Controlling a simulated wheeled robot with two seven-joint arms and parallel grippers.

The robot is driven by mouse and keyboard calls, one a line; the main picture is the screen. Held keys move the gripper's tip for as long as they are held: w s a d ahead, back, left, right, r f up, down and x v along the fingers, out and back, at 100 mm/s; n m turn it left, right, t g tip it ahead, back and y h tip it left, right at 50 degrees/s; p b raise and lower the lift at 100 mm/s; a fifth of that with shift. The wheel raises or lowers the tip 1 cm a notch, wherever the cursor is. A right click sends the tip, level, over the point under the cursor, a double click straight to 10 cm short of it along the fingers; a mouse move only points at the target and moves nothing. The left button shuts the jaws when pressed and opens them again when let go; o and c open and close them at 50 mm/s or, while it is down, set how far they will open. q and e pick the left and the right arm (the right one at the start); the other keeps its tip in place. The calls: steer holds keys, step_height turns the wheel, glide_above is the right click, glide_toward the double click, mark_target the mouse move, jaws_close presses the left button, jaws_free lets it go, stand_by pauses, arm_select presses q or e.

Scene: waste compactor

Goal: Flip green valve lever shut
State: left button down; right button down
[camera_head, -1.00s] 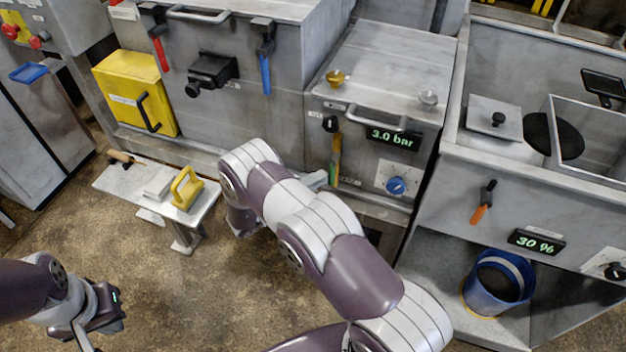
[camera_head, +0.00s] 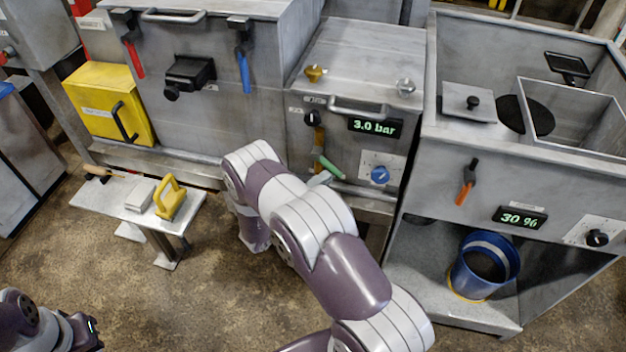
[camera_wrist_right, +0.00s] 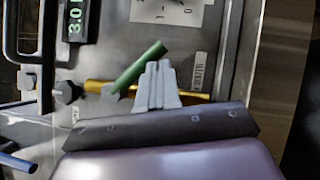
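The green valve lever (camera_head: 328,167) is on the front of the middle cabinet with the 3.0 bar display. It sits at the lower end of a brass pipe (camera_head: 318,139) and slants away from the pipe's line, down to the right. My right gripper (camera_head: 322,180) is just below the lever, partly hidden by its own arm. In the right wrist view, its fingers (camera_wrist_right: 156,82) are together, right beside the green lever (camera_wrist_right: 140,66); I cannot tell whether they touch it. The lever is not between them.
A blue knob (camera_head: 380,175) is to the lever's right, and a bar handle (camera_head: 358,110) is above it. A low bench (camera_head: 95,195) with a yellow-handled tool (camera_head: 170,200) stands left. A blue bucket (camera_head: 484,265) is at right. Floor between is clear.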

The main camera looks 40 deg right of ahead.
steer(key=shift+s+d+r+p, duration=0.5)
steer(key=shift+s+d+r, duration=0.2)
steer(key=shift+s+d, duration=0.15)
arm_select(q)
steer(key=shift+d+r, duration=0.1)
steer(key=shift+r, duration=0.65)
arm_select(e)
steer(key=shift+s+d+r+n+h, duration=0.35)
steer(key=shift+s+r+n, duration=0.1)
steer(key=shift+r+n, duration=0.3)
